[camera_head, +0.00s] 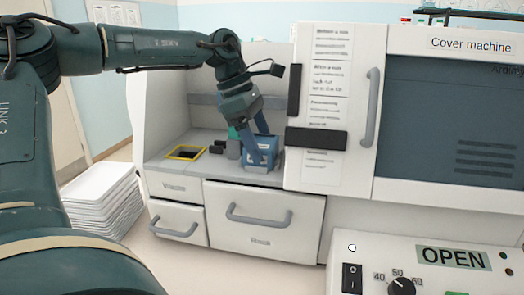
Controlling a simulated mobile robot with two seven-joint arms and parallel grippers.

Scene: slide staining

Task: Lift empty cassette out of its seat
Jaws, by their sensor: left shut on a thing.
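A blue cassette (262,153) with a pale patch on its front is in the open bay of the cover machine, at the right end of the bay's deck. My left gripper (258,138) reaches down from above and is shut on it. The cassette looks upright. Its underside and its seat are hidden, so I cannot tell whether it is clear of the deck. My right gripper is not in view.
A white door panel (335,165) with a grey handle stands just right of the cassette. A yellow-framed opening (186,153) and small dark parts (217,147) lie to the left. Closed drawers (262,235) are below. White trays (100,210) are stacked at left.

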